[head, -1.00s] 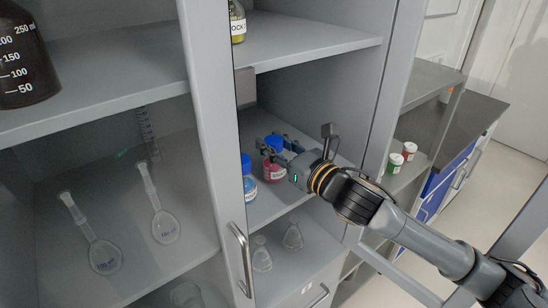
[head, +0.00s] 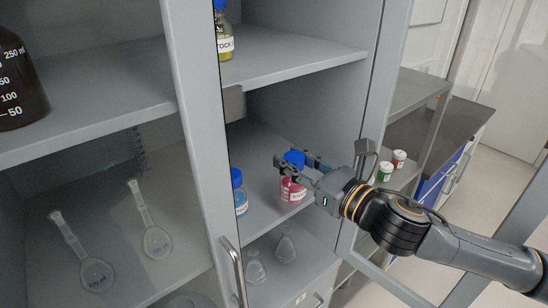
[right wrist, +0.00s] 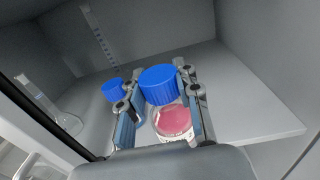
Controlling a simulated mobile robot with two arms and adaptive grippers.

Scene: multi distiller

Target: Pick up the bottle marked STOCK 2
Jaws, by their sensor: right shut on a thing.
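My right gripper (head: 293,166) is shut on a bottle of pink-red liquid (head: 292,190) with a blue cap, its fingers on both sides of the neck and cap. In the right wrist view the same bottle (right wrist: 172,121) sits between the two fingers. Its white label is too small to read fully. A bottle of blue liquid (head: 240,198) with a blue cap stands to its left, partly behind the door frame. A bottle of yellow-green liquid (head: 225,42) on the upper shelf has a label starting "STOCK"; its number is not legible. My left gripper is not in view.
The cabinet's upper shelf (head: 290,56) lies above my gripper, and an open door frame (head: 385,110) stands to the right. Glass flasks (head: 285,247) stand on the level below. A door with a handle (head: 236,275) is at the left. Small jars (head: 399,158) stand outside.

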